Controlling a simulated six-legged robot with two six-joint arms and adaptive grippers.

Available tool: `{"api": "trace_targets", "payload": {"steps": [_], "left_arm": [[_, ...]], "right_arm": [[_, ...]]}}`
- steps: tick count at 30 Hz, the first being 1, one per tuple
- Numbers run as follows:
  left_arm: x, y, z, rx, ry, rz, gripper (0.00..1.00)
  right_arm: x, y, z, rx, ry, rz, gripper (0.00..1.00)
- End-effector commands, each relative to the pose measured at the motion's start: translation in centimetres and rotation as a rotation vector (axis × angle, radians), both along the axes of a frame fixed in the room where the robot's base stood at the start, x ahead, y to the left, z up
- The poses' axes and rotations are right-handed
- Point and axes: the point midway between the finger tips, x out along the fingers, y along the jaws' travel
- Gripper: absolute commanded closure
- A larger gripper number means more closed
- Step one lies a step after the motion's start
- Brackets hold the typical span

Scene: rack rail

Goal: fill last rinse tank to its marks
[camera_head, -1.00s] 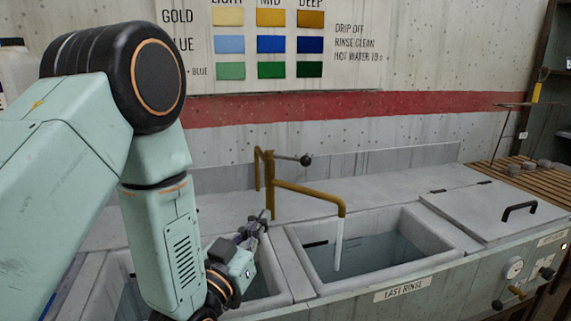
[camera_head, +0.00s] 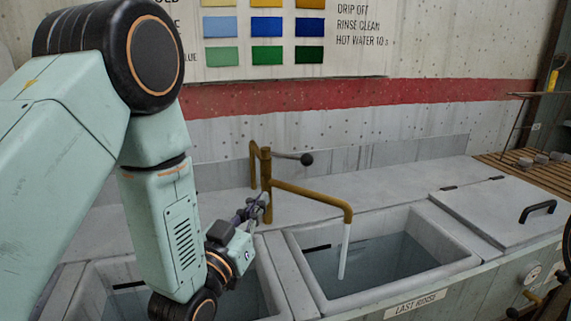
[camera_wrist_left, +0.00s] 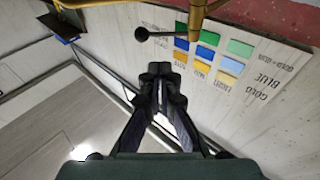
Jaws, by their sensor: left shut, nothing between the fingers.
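The last rinse tank (camera_head: 463,267) is the open basin right of centre, labelled LAST RINSE, with water (camera_head: 385,262) in it. A short black mark (camera_head: 317,248) shows on its inner back wall. A brass tap (camera_head: 315,195) reaches over it, and a pale stream (camera_head: 344,252) runs from the spout into the water. The tap's lever ends in a black knob (camera_head: 307,159), also seen in the wrist view (camera_wrist_left: 142,33). My left gripper (camera_head: 262,203) is shut and empty, close by the tap's upright; contact is unclear. It also shows in the wrist view (camera_wrist_left: 160,70). My right gripper is out of view.
Another basin (camera_head: 130,285) lies left, partly behind my left arm. A closed lid (camera_head: 500,208) with a black handle covers the right part. A slatted rack (camera_head: 550,176) stands far right. Colour swatches (camera_head: 265,27) hang on the wall. The ledge behind the basins is clear.

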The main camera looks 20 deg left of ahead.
Motion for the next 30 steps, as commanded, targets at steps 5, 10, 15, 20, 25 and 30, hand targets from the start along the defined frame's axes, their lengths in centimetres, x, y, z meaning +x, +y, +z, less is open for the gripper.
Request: {"api": "trace_targets", "payload": {"steps": [5, 10, 15, 20, 25, 30], "left_arm": [[2.7, -0.5, 0.6, 0.003, -0.004, -0.001, 1.00], [5.8, -0.9, 1.2, 0.002, -0.004, -0.002, 1.00], [8.9, -1.2, 1.9, 0.002, -0.005, -0.001, 1.00], [11.3, -1.5, 2.3, 0.001, -0.002, -0.001, 1.00], [12.7, -1.5, 2.5, 0.001, 0.000, -0.001, 1.00], [13.1, -1.6, 2.6, 0.001, 0.001, 0.000, 1.00]], "right_arm": [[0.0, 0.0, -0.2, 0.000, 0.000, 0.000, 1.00], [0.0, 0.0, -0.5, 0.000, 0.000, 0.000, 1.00], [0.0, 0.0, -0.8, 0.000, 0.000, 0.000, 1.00], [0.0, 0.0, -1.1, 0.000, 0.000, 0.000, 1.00], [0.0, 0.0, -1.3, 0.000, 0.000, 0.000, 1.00], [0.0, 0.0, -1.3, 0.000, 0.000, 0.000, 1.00]]}}
